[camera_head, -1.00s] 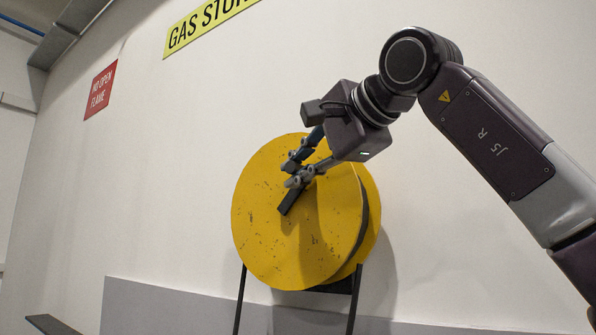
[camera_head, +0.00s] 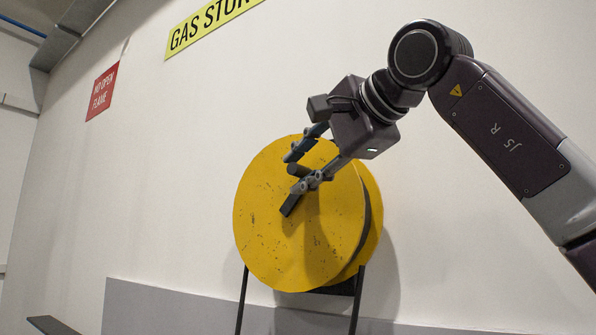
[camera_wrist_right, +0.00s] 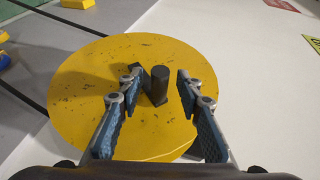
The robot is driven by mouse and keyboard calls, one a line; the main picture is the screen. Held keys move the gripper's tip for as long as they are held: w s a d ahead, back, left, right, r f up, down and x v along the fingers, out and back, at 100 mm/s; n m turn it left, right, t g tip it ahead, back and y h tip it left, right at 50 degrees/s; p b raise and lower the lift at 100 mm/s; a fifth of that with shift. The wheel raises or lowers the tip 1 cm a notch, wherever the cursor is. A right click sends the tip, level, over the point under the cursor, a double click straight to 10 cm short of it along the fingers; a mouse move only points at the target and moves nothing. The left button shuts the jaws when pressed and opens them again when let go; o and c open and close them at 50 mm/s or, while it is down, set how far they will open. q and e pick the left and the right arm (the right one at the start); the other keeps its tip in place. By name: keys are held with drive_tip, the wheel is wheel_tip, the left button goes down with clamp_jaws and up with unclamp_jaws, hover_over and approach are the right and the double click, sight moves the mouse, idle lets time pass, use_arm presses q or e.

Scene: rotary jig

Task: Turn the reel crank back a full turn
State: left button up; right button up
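The yellow round reel (camera_head: 285,245) stands on dark legs against the wall. Its dark crank arm (camera_head: 290,205) shows on the front face, with the dark crank handle (camera_head: 299,170) sticking out above it. In the right wrist view the handle (camera_wrist_right: 158,86) stands between the two fingers, with a gap on each side. My right gripper (camera_head: 294,173) is open around the handle, close to the reel face. It also fills the lower part of the right wrist view (camera_wrist_right: 160,80). My left gripper is not in view.
A pale wall (camera_head: 480,180) with a grey lower band (camera_head: 170,310) is behind the reel. A yellow sign (camera_head: 210,22) and a red sign (camera_head: 102,91) hang on it. Yellow objects (camera_wrist_right: 78,3) lie on the floor in the right wrist view.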

drive_tip(key=v, duration=1.1)
